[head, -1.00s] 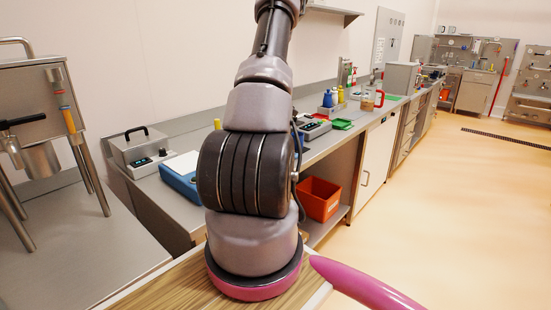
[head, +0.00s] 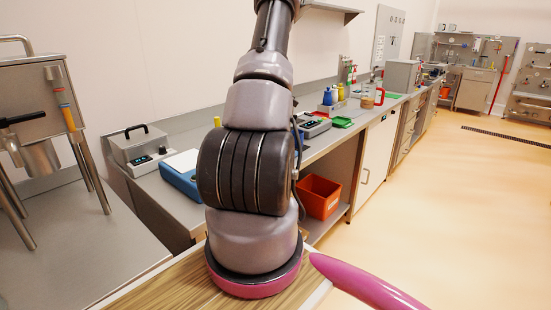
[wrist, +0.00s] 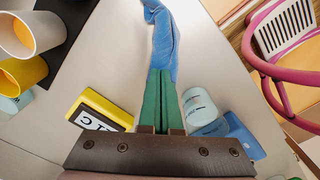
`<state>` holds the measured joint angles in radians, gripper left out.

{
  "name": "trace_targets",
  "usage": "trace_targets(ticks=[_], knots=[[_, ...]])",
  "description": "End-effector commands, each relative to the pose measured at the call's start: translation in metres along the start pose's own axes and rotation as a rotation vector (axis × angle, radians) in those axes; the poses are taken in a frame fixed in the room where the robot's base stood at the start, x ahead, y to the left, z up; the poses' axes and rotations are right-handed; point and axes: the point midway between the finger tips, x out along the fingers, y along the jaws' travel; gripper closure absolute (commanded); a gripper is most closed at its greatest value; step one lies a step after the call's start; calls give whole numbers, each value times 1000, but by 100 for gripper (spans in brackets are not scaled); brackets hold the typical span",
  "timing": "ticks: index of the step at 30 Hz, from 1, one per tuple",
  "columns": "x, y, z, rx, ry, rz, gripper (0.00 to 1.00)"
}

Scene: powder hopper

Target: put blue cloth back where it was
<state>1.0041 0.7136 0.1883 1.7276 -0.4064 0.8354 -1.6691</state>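The blue cloth (wrist: 160,38) shows in the wrist view as a narrow, bunched strip running from the fingertips to the top edge. My gripper (wrist: 160,75) has green fingers that lie close together, shut on the near end of the cloth. In the head view neither the cloth nor my gripper is seen; my arm fills the middle.
The wrist view shows a white cup (wrist: 38,32), a yellow cup (wrist: 25,72), a yellow labelled box (wrist: 98,112), a pale blue container (wrist: 198,106) and a blue item (wrist: 238,132). The head view shows a steel bench (head: 315,142), an orange bin (head: 319,197) and open floor at right.

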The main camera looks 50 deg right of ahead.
Motion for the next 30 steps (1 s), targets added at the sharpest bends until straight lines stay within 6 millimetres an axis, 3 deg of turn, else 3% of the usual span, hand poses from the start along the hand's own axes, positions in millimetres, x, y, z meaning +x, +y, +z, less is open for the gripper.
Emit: trace_targets(ticks=[3, 6, 16, 19, 23, 26, 30], knots=[[-20, 0, 0, 1, 0, 2, 100], [-28, 0, 0, 1, 0, 1, 100], [-29, 0, 0, 0, 0, 0, 100], [-40, -2, -11, 12, -1, 12, 100], [-81, -16, -48, 74, 1, 54, 100], [-126, -40, -90, 159, 16, 101, 100], [-184, -88, -145, 295, 65, 162, 100]])
